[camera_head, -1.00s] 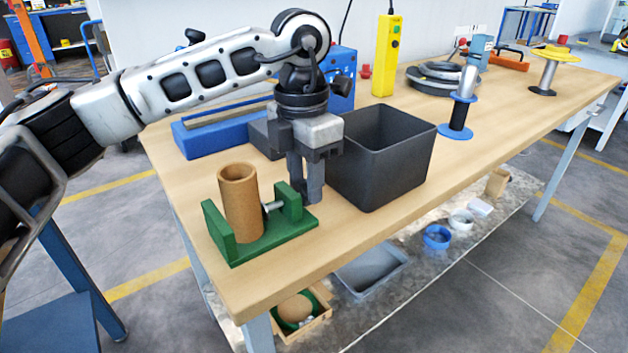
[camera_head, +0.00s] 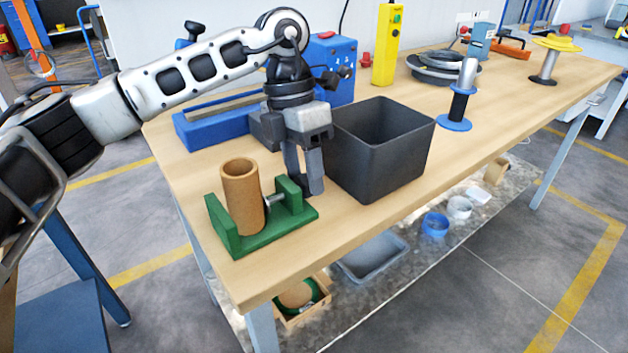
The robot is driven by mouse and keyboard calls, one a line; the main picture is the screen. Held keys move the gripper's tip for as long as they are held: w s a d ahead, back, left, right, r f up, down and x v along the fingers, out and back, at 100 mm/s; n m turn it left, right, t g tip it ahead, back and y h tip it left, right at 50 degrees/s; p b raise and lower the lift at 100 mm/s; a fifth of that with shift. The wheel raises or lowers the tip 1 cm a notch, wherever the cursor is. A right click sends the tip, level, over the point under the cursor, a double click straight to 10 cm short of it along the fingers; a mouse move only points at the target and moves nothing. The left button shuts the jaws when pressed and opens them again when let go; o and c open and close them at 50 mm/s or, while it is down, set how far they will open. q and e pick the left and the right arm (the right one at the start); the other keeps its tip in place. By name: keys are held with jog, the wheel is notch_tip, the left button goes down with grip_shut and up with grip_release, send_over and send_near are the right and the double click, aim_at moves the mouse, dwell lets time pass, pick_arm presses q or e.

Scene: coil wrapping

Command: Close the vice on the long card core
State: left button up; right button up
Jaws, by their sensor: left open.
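The green vice (camera_head: 262,240) stands near the front left corner of the workbench. The long card core (camera_head: 243,200), a brown tube, stands upright between its two end walls. A grey screw (camera_head: 247,200) runs from the right wall toward the core; I cannot tell whether its tip touches the core. My left gripper (camera_head: 310,187) points down just behind and right of the vice's right wall, its fingers low over the bench. It is open and holds nothing that I can see. The outer end of the screw is hidden behind the wall and fingers. My right gripper is out of view.
A dark grey bin (camera_head: 378,160) stands close to the right of my left gripper. A blue-based spool (camera_head: 456,105) stands farther right. The bench's front edge (camera_head: 370,225) is clear.

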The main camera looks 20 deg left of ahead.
pick_arm(q)
jog(key=shift+s+d+t+y, duration=0.15)
jog(key=shift+d+t+y, duration=0.1)
jog(key=shift+t+y, duration=0.4)
jog(key=shift+y, duration=0.35)
jog(key=b, duration=0.1)
jog(key=t+y+b, duration=0.2)
jog(key=shift+s+d+f, duration=0.25)
jog(key=shift+d, duration=0.1)
jog(key=shift+r+t+y, duration=0.15)
jog(key=shift+t+y, duration=0.1)
jog(key=shift+y, duration=0.15)
jog(key=shift+r, duration=0.1)
jog(key=y+b, duration=0.1)
jog(key=f+t+b, duration=0.1)
jog(key=b, duration=0.1)
jog(key=shift+s+d+t+y, duration=0.2)
jog(key=shift+d+t+y, duration=0.1)
jog(key=shift+y, duration=0.1)
jog(key=shift+r+y+p, duration=0.35)
jog(key=shift+r+y, duration=0.05)
jog(key=shift+r, duration=0.05)
jog(key=shift+t, duration=0.4)
jog(key=shift+f, duration=0.1)
